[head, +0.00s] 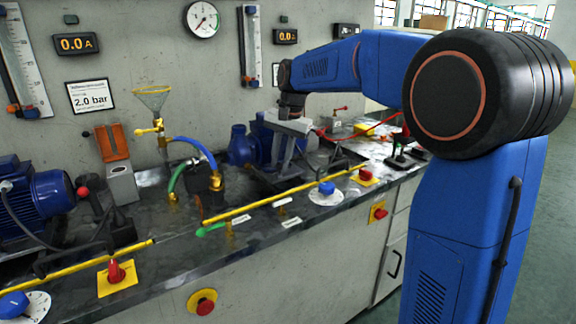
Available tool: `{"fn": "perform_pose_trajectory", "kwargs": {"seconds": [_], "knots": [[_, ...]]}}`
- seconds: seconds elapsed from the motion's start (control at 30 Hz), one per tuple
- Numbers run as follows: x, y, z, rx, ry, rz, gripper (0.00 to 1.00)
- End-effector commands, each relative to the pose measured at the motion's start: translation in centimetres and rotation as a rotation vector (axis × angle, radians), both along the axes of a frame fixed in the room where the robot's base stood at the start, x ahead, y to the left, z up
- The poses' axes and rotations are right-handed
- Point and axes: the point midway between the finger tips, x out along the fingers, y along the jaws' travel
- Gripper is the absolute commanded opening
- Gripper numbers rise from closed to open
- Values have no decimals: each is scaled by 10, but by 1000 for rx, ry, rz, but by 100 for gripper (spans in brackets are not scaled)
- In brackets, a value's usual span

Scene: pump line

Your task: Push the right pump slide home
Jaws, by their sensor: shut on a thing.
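The right pump (240,147) is blue and stands on the bench at mid picture, partly behind my gripper. My gripper (280,168) is grey, points down in front of this pump, and its fingers are closed at the dark slide parts (262,180) low by the pump. It seems shut on the right pump slide, but the contact is small and partly hidden. How far in the slide sits cannot be told. A second blue pump motor (40,205) stands at the far left.
Yellow rails (285,194) run along the bench front. Red knobs (116,272), a blue dial knob (326,188), and a brass funnel (153,97) with green and blue hoses stand near. A red-handled valve (340,110) is behind right. Gauges and displays hang on the wall.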

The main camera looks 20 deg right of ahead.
Motion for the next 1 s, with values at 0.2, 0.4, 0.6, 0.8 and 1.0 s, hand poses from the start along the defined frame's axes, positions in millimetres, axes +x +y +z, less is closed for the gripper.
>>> {"fn": "perform_pose_trajectory", "kwargs": {"seconds": [0.2, 0.4, 0.6, 0.8, 1.0], "knots": [[33, 10, 1, 0, -1, 0, 0], [43, 14, 1, 0, -3, 0, 0], [44, 14, 2, 1, -7, -1, 0], [44, 14, 1, 1, -7, -1, 39], [43, 14, 1, 0, -4, -1, 39]]}}
